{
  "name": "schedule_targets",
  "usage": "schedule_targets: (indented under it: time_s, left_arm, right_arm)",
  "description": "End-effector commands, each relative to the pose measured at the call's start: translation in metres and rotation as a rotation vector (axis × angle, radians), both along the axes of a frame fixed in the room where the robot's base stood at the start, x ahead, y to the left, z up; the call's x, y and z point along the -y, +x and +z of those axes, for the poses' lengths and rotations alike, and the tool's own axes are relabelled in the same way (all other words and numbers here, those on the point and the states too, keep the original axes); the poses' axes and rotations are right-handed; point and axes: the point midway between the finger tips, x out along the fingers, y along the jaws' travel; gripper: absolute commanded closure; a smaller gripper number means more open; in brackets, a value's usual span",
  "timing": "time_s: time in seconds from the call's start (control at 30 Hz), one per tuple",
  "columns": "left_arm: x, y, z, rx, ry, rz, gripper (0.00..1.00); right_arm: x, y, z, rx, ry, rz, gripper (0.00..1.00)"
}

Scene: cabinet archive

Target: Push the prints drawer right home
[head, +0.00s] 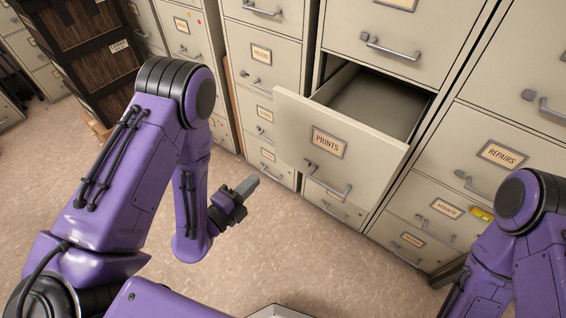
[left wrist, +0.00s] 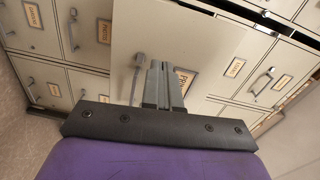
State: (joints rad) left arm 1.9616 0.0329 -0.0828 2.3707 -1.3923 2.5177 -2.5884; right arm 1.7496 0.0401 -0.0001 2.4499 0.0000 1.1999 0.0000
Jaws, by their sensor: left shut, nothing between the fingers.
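The prints drawer (head: 340,150) stands pulled out of the beige cabinet in the head view, and its inside looks empty. Its front carries a label reading PRINTS and a grey bar handle (head: 328,180). My left gripper (head: 247,187) is shut and empty, in front of the drawer and to the left of its handle, apart from it in the head view. In the left wrist view the shut fingers (left wrist: 164,86) point at the drawer front (left wrist: 185,45), covering part of its label; the exact gap is hard to tell. My right gripper is out of the frame; only my right arm shows.
Closed cabinet drawers flank the open one, with a REPAIRS drawer (head: 490,150) on the right. Dark boxes (head: 85,50) are stacked at the back left. A yellow-green item (head: 481,214) is at a lower right drawer. The floor (head: 270,250) before the cabinets is clear.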

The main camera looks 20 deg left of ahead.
Motion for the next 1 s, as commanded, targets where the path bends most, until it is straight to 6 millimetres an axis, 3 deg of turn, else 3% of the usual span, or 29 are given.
schedule_targets:
  time_s: [0.07,0.27,0.73,1.0]
  left_arm:
    - [0.001,0.002,-0.001,0.042,0.039,-0.009,1.0]
    - [0.008,0.022,0.009,0.064,0.061,-0.015,1.0]
    - [0.037,0.115,0.005,0.06,0.058,-0.011,1.0]
    - [0.044,0.136,0.003,0.057,0.059,-0.012,1.0]
  right_arm:
    - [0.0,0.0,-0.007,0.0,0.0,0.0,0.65]
    - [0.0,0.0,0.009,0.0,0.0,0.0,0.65]
    - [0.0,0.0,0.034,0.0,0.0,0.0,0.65]
    - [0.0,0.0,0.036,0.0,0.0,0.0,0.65]
